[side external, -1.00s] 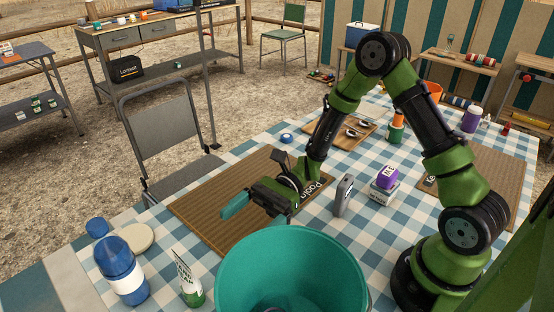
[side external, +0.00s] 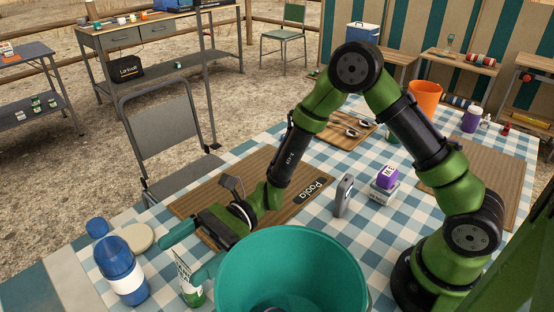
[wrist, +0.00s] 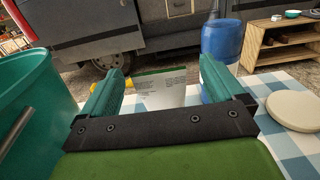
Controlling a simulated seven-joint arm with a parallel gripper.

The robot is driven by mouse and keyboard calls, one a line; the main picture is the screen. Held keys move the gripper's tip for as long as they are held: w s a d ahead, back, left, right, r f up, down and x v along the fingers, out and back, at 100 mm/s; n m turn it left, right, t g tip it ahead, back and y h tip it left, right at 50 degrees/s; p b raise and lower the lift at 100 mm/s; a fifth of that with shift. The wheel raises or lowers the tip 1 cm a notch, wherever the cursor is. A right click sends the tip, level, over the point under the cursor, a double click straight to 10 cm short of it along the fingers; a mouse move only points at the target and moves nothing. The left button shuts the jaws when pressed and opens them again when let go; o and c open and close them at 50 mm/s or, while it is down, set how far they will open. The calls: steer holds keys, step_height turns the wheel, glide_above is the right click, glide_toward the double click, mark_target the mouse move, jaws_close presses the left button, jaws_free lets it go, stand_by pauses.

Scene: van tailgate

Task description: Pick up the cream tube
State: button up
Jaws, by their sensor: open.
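The cream tube (side external: 188,278) is white and green and stands upright on the checked cloth, left of the teal bucket. In the wrist view, its white face with small print (wrist: 165,88) shows between my two teal fingers, with a green band at its top. My gripper (side external: 193,252) is open, low over the table, with its fingers pointing towards the tube. In the wrist view, my gripper (wrist: 163,75) has a finger on each side of the tube. I cannot tell whether either finger touches it. The tube's lower part is hidden in the wrist view.
The teal bucket (side external: 290,240) stands close on the right. A blue bottle (side external: 121,270) stands left of the tube, with a cream round disc (side external: 139,238) behind it. A brown slatted mat (side external: 215,190) lies under my arm. A grey upright object (side external: 343,196) stands right of the mat.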

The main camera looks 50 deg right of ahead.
steer(key=a, duration=0.3)
steer(key=shift+a, duration=0.25)
steer(key=shift+s+r, duration=0.1)
steer(key=c, duration=1.4)
